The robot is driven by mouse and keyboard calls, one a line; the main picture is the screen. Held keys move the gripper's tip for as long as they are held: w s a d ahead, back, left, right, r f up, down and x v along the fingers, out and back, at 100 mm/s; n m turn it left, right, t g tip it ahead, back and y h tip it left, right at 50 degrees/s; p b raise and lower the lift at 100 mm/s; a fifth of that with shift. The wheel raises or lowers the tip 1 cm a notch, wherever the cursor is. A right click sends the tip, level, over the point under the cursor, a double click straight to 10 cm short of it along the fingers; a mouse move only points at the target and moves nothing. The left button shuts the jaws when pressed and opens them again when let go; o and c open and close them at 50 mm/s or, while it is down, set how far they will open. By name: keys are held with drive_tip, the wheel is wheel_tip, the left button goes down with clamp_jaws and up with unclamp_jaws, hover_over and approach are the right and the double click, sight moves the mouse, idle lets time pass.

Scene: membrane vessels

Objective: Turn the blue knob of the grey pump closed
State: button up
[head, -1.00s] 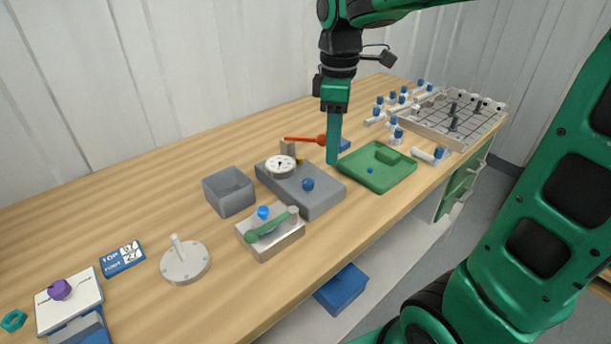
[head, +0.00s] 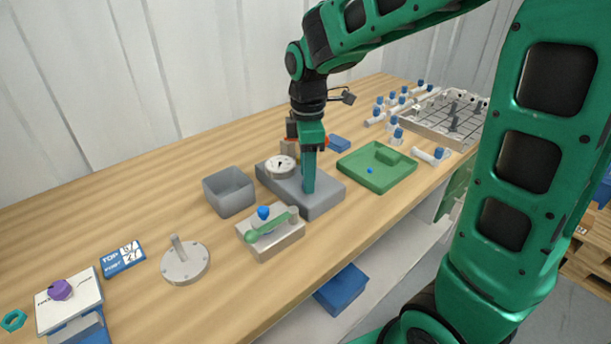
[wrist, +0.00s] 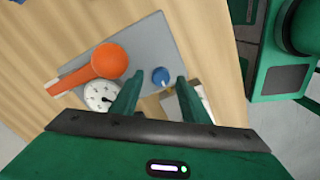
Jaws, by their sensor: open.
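The grey pump (head: 325,203) is a flat grey block on the bench with a white round gauge (head: 281,166) on top. An orange-red lever (wrist: 98,67) shows over the pump in the wrist view. The blue knob (wrist: 160,76) stands on the pump's top face; in the head view my gripper hides it. My gripper (head: 309,190) points down over the pump. In the wrist view its two fingers (wrist: 155,90) are apart, with the knob just beyond the tips and between their lines, nearer the right finger. It holds nothing. I cannot tell the height gap.
A grey metal block with a green handle and blue cap (head: 272,234) stands close in front of the pump. A grey open box (head: 229,192) is to the left. A green tray (head: 395,180) is to the right.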

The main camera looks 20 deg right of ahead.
drive_tip(key=shift+f, duration=0.55)
clamp_jaws()
drive_tip(key=c, duration=1.1)
unclamp_jaws()
